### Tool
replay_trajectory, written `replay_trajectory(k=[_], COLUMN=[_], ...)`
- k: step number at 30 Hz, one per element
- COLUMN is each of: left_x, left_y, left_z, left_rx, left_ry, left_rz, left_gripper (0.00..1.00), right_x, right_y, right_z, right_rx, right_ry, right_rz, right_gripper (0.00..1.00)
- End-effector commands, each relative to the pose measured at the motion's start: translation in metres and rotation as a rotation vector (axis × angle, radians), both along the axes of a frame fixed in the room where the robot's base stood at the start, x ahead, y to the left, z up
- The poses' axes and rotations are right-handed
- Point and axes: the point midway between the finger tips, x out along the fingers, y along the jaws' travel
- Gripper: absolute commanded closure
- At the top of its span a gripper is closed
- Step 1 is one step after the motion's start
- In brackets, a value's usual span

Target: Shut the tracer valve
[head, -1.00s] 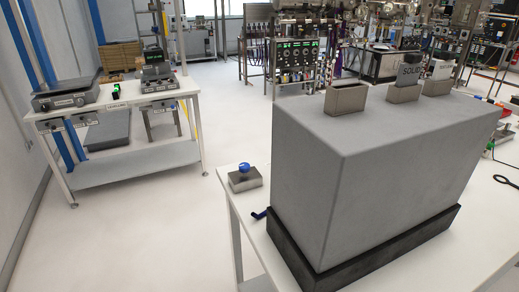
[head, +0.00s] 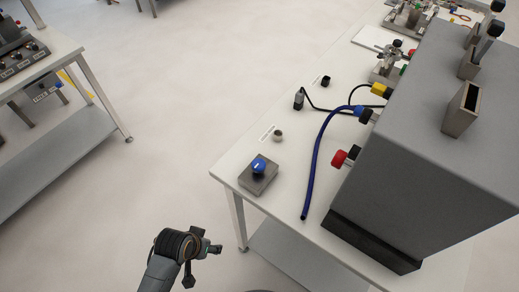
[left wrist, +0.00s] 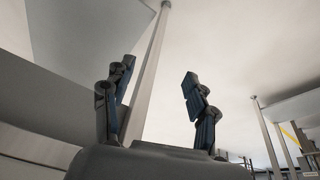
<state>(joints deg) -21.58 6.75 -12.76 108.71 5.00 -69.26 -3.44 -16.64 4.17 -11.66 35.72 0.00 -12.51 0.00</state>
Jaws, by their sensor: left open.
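A small grey box with a blue knob (head: 259,165) on top stands near the table's left corner. A red knob (head: 340,158) and a yellow knob (head: 379,89) stick out from the side of the large grey housing (head: 435,150). No readable label tells which of these is the tracer valve. My left gripper (head: 202,265) is low at the bottom of the head view, off the table's left edge and apart from the knobs. In the left wrist view its two fingers (left wrist: 158,95) are spread with nothing between them. My right gripper is not in view.
The white table (head: 290,205) carries a blue hose (head: 317,160), black cables and a small grey cap (head: 278,135). A table leg shows close behind the fingers in the left wrist view. Another bench (head: 65,125) stands at left, with open floor between.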

Motion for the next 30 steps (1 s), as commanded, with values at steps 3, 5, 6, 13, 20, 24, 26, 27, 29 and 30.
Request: replay_trajectory(k=[3,5,6,13,20,24,26,27,29,30], left_x=[0.003,0.004,0.004,0.043,0.071,0.084,0.09,0.093,0.097,0.1], left_y=[-0.005,-0.007,-0.009,-0.071,-0.132,-0.169,-0.184,-0.193,-0.203,-0.207], left_z=[0.053,0.076,0.092,0.147,0.193,0.221,0.234,0.243,0.256,0.264], left_rx=[-0.011,-0.016,-0.021,-0.108,-0.155,-0.154,-0.138,-0.122,-0.088,-0.06], left_ry=[-0.022,-0.03,-0.038,-0.107,-0.17,-0.205,-0.219,-0.225,-0.225,-0.222], left_rz=[-0.019,-0.028,-0.037,-0.277,-0.577,-0.807,-0.932,-1.02,-1.154,-1.243], left_gripper=[0.42,0.42,0.42,0.42,0.42,0.42,0.42,0.42,0.42,0.42], right_x=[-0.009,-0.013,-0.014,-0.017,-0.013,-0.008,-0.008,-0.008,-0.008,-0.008], right_y=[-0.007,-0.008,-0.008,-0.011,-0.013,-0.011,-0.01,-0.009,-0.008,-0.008], right_z=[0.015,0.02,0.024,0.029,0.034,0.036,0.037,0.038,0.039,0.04], right_rx=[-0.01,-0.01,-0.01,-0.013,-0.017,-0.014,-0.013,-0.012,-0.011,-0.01], right_ry=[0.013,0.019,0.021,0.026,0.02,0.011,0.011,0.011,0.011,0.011], right_rz=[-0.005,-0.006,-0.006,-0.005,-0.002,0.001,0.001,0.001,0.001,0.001], right_gripper=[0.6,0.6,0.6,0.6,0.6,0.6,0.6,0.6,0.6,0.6])
